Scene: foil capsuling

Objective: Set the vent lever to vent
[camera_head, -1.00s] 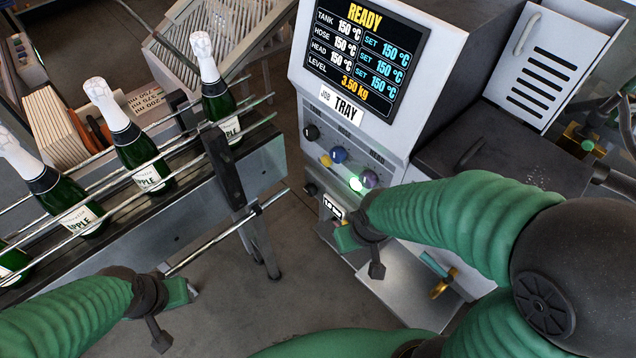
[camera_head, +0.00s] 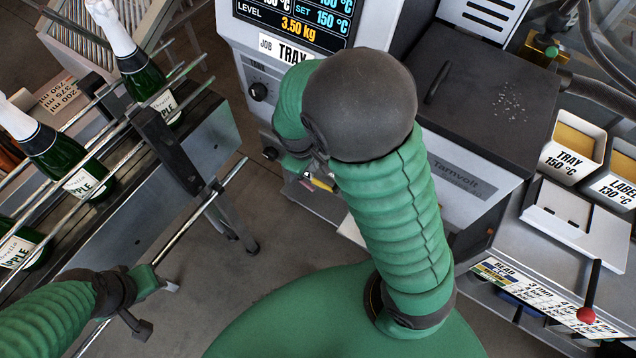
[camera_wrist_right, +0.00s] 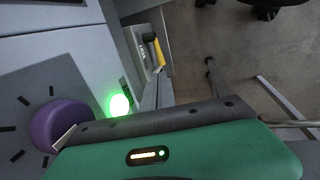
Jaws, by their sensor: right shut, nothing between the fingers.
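My right gripper (camera_head: 318,178) is at the machine's front panel, largely hidden behind my own forearm. It is shut and empty. In the right wrist view, its green body fills the bottom, near a purple knob (camera_wrist_right: 62,126) and a lit green lamp (camera_wrist_right: 119,104). My left gripper (camera_head: 166,286) is at the lower left, away from the machine; its jaws are too small to judge.
A bottle rail (camera_head: 175,160) with green bottles (camera_head: 72,165) runs along the left. The machine's dark lid (camera_head: 480,100) is at the right. A red-knobbed lever (camera_head: 586,314) and glue trays (camera_head: 570,150) stand farther right. Floor shows between rail and machine.

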